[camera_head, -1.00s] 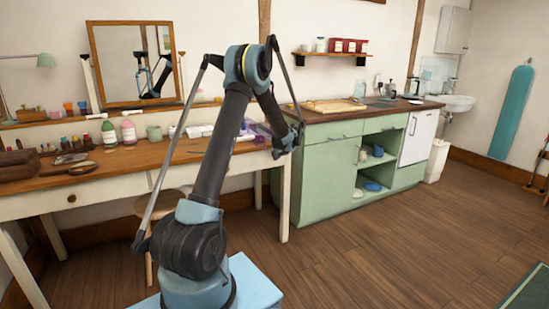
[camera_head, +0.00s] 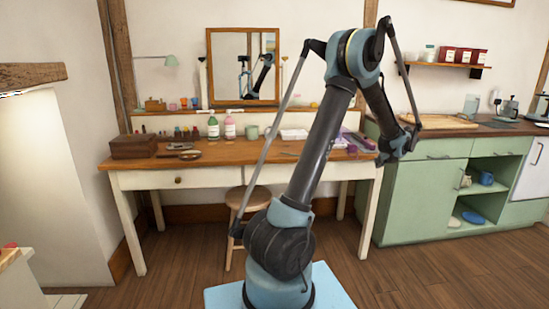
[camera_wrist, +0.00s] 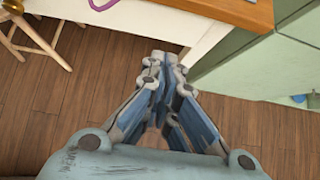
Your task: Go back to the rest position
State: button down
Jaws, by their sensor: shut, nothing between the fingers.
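My gripper (camera_wrist: 162,60) shows in the wrist view with its fingers closed together and nothing between them. It points down over the wooden floor, near the corner of the dressing table (camera_wrist: 205,45) and the green cabinet (camera_wrist: 235,70). In the head view my arm is bent, with its upper part raised and its forearm hanging down to the right. The fingertips are hidden or too small to tell there, close to the right end of the dressing table (camera_head: 215,180).
A round stool (camera_head: 247,197) stands under the table. Bottles, a mirror (camera_head: 230,60) and a brown box (camera_head: 133,146) are on or above the table. The green cabinet (camera_head: 420,200) with open shelves stands to the right. Wooden floor (camera_head: 170,275) is clear at front left.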

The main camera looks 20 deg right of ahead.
jog(key=w+a+r+n+g+y, duration=0.1)
jog(key=a+r+n, duration=0.25)
jog(key=a, duration=0.75)
jog(key=w+a+r+n+g+y, duration=0.15)
jog(key=a+n, duration=0.35)
jog(key=a, duration=0.6)
jog(key=w+a+r+n, duration=0.25)
jog(key=a+n, duration=0.25)
jog(key=a, duration=0.6)
jog(key=s+a+n+g, duration=0.1)
jog(key=s+a+n, duration=0.4)
jog(key=a, duration=0.4)
jog(key=s+a+f+n+g, duration=0.1)
jog(key=s+a+n, duration=0.45)
jog(key=a, duration=0.35)
jog(key=s+a+n+g, duration=0.1)
jog(key=s+a+n, duration=0.3)
jog(key=s+a, duration=0.3)
jog(key=s+a+f+n, duration=0.3)
jog(key=s+f+n, duration=0.1)
jog(key=s+n, duration=0.1)
jog(key=s+a+f+n+g, duration=0.1)
jog(key=s+a+f+n, duration=0.3)
jog(key=s, duration=0.3)
jog(key=shift+s+a+n+h, duration=0.15)
jog(key=shift+s+n+h, duration=0.2)
jog(key=shift+n, duration=0.35)
